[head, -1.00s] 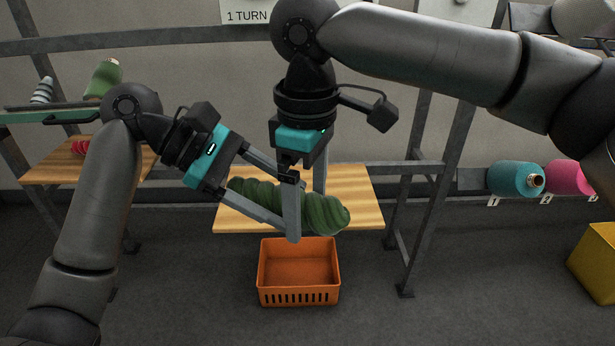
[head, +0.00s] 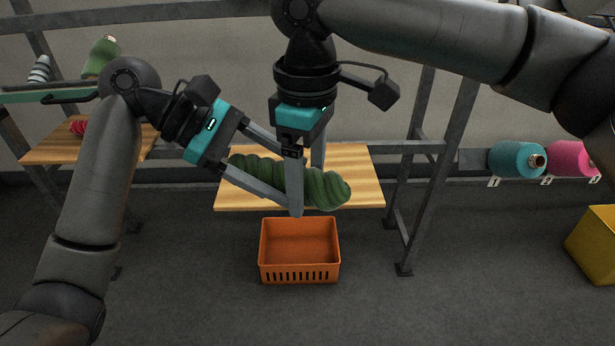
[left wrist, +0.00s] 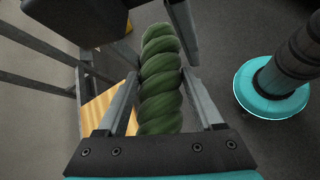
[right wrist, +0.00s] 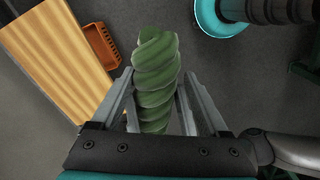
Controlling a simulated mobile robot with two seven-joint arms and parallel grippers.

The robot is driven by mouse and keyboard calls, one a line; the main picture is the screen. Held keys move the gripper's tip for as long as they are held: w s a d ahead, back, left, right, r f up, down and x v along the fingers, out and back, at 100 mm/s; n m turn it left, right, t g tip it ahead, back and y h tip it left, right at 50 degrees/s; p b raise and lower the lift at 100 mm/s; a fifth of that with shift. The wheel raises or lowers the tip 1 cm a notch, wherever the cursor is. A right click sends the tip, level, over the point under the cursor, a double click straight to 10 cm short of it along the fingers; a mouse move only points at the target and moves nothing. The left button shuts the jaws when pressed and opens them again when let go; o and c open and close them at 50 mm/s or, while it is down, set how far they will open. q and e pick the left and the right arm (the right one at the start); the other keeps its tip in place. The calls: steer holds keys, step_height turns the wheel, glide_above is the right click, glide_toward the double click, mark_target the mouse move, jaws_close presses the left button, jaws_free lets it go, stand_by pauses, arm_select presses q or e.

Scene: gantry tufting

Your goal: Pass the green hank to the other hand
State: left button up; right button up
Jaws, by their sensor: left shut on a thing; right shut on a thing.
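The green hank (head: 325,188) is a thick twisted roll held in the air, roughly level, in front of a wooden board. My left gripper (head: 292,180) reaches in from the left and is shut on the hank near its middle. My right gripper (head: 305,205) comes down from above and is also shut on it, its fingers crossing close to the left fingers. The hank lies between the left fingers in the left wrist view (left wrist: 160,85). It lies between the right fingers in the right wrist view (right wrist: 155,75). Parts of its middle are hidden by the fingers.
The wooden board (head: 365,195) is behind the hank. An orange basket (head: 300,277) stands on the floor below. A metal frame post (head: 430,190) rises to the right. Teal (head: 515,160) and pink (head: 572,158) cones sit at the right, above a yellow bin (head: 595,245).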

steer(key=o, duration=1.1)
steer(key=shift+w+d, duration=0.15)
steer(key=shift+w, duration=0.05)
steer(key=shift+o, duration=0.6)
steer(key=shift+s+r, duration=0.1)
